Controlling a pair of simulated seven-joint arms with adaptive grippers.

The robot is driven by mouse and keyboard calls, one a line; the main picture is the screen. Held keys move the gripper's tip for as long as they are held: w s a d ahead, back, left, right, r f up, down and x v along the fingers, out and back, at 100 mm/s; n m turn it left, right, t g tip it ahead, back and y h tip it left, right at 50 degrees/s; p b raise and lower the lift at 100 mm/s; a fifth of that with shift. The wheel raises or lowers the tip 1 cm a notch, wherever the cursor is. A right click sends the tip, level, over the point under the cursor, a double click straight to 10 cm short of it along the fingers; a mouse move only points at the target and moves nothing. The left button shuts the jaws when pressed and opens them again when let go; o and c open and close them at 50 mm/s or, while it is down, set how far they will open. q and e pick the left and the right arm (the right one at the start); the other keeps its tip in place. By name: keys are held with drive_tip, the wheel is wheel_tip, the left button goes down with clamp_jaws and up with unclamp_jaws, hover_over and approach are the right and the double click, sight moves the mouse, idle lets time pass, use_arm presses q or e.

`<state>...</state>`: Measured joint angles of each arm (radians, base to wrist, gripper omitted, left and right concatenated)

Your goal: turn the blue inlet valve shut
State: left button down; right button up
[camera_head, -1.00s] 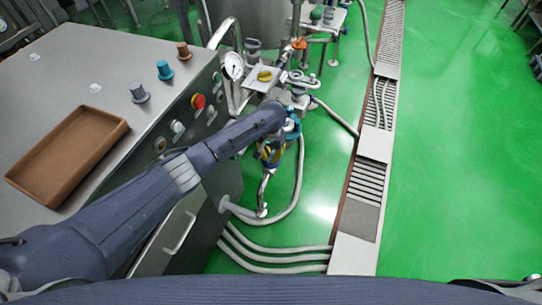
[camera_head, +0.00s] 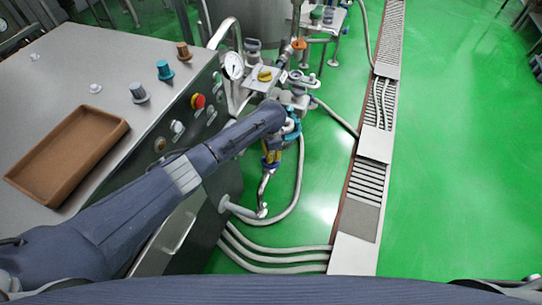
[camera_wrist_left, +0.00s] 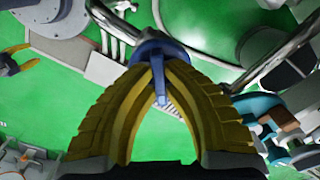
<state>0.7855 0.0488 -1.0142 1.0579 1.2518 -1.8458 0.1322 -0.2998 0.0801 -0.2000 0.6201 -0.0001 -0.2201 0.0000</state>
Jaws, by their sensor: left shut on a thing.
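The blue inlet valve (camera_wrist_left: 172,46) shows in the left wrist view, with its blue handle between my fingertips. My left gripper (camera_wrist_left: 157,68) has yellow ribbed fingers that come together at the tips and are shut on this handle. In the head view my left gripper (camera_head: 271,160) points down among the pipework beside the control cabinet. My own wrist and fingers largely hide the valve there, so its exact handle angle cannot be told from that view.
A steel cabinet (camera_head: 105,65) with a brown tray (camera_head: 68,155), knobs and a red button stands left of the pipework. A pressure gauge (camera_head: 233,66) and a yellow knob (camera_head: 265,75) are just beyond my wrist. Grey hoses (camera_head: 275,258) cross to the floor drain (camera_head: 372,180). Green floor lies clear at right.

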use_arm(q)
drive_tip(key=m, duration=0.4)
drive_tip(key=shift+m, duration=2.1)
drive_tip(key=c, duration=1.5)
unclamp_jaws()
drive_tip(key=shift+o, duration=0.2)
